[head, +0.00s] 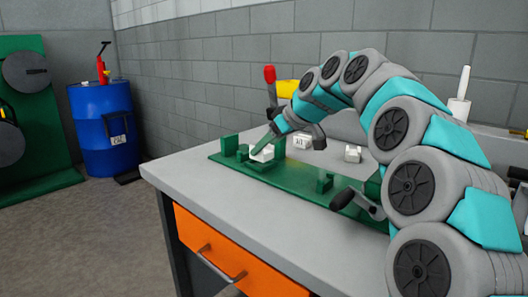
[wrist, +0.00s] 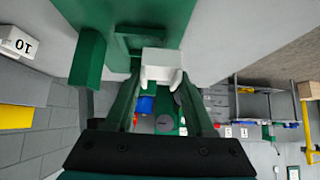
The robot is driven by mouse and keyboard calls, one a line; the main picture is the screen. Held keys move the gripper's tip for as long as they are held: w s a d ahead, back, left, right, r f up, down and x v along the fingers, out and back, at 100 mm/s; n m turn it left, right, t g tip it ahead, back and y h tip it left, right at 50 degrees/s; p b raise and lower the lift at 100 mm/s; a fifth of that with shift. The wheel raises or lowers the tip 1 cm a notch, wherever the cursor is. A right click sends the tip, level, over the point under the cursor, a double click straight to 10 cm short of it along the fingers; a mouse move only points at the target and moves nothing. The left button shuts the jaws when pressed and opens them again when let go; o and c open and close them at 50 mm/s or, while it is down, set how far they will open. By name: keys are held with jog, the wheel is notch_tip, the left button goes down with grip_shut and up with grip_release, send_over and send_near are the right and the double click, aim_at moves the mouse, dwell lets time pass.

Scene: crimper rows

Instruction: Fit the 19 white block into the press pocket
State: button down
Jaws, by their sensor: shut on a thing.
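A white block (head: 262,153) is between the fingertips of my gripper (head: 266,145), over the left part of the green press (head: 302,188). It looks slightly tilted in the head view. In the wrist view the white block (wrist: 161,60) sits at the ends of my two dark green fingers, with green press parts right behind and to its left. Its number is not readable. I cannot tell whether it touches the press or is in the pocket; the pocket itself is mostly hidden by the block and fingers.
Two more white blocks (head: 303,142) (head: 352,153) stand on the grey bench (head: 210,178) behind the press; one marked 10 (wrist: 16,42) shows in the wrist view. Green uprights (head: 229,146) (head: 324,182) and a crank handle (head: 358,202) rise from the press. The bench's front left is clear.

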aim_at(264, 154)
jog(key=shift+w+a+f+p, duration=0.1)
jog(key=shift+w+a+p, duration=0.05)
jog(key=shift+w, duration=0.95)
jog(key=shift+w+a+f+p, duration=0.1)
jog(key=shift+w+a+p, duration=0.05)
jog(key=shift+w, duration=0.9)
jog(key=shift+f, duration=1.75)
jog(key=shift+f, duration=0.1)
